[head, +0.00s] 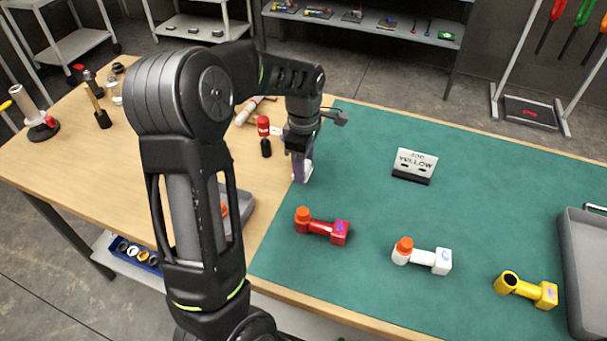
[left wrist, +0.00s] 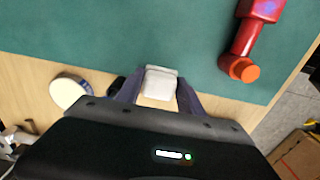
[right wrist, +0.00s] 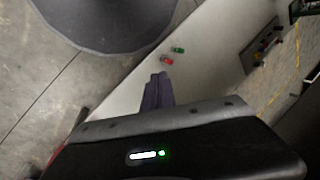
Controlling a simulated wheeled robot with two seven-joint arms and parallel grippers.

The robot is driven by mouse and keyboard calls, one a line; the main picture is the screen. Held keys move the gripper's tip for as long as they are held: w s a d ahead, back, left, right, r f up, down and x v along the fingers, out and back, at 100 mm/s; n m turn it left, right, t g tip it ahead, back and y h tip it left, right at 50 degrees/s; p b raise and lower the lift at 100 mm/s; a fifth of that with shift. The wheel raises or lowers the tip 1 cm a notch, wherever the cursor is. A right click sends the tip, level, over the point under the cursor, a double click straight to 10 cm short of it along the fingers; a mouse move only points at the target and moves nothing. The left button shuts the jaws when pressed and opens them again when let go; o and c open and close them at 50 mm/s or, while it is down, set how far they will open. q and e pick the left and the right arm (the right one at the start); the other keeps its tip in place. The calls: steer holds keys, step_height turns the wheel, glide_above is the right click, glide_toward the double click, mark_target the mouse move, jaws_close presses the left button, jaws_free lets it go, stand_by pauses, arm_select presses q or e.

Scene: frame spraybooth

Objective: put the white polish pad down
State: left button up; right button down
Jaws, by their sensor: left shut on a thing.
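The white polish pad (left wrist: 160,82) is a small white block between the fingers of my left gripper (left wrist: 158,95). In the head view my left gripper (head: 301,170) points down at the left edge of the green mat (head: 370,140), near the bare wood. The pad is mostly hidden by the fingers there, and I cannot tell whether it touches the surface. My right gripper (right wrist: 160,88) shows in the right wrist view with its fingers together and nothing visible between them, away from the table items.
On the mat are a red fitting (head: 322,227), a white fitting (head: 424,256), a yellow fitting (head: 526,290) and a "JOB YELLOW" sign (head: 414,165). A grey tray (head: 590,260) is at the right. A red-capped bottle (head: 264,135) stands behind my left gripper. The mat's middle is clear.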

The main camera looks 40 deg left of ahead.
arm_select(q)
step_height(320, 180, down, 3)
steer(key=shift+f+p, duration=0.1)
steer(key=shift+p, duration=0.2)
steer(key=shift+f, duration=0.25)
steer(key=shift+f, duration=0.15)
steer(key=o, duration=1.2)
